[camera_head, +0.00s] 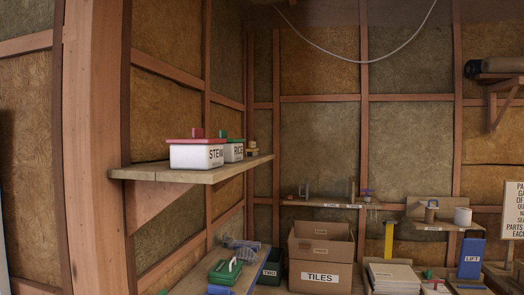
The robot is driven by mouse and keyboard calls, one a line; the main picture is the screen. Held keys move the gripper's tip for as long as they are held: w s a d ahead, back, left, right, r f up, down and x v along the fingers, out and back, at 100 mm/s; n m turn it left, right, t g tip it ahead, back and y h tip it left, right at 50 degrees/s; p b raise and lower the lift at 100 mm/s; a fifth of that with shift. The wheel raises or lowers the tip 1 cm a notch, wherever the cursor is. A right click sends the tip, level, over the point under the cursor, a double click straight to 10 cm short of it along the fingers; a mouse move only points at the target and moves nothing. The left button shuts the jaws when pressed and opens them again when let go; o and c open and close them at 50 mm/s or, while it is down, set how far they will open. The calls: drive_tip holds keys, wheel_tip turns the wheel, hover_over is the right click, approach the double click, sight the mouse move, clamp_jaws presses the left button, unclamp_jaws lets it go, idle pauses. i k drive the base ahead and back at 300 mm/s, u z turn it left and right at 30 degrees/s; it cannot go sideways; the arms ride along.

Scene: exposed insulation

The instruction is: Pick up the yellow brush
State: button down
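No object is clearly recognisable as a yellow brush in the head camera view. A yellow upright item (389,240) with a wider top stands or hangs at the back wall, right of the cardboard box. It is too small to tell if it is a brush. My gripper is not in view.
A wooden wall shelf (220,171) at the left holds a white box with a red lid (196,154) and one with a green lid (234,150). Below are a TILES carton (320,277), a green toolbox (225,272), a stack of tiles (393,278) and a blue LIFT container (471,258).

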sight(251, 152)
drive_tip(key=z, duration=0.05)
drive_tip(key=i, duration=0.9)
drive_tip(key=u, duration=0.1)
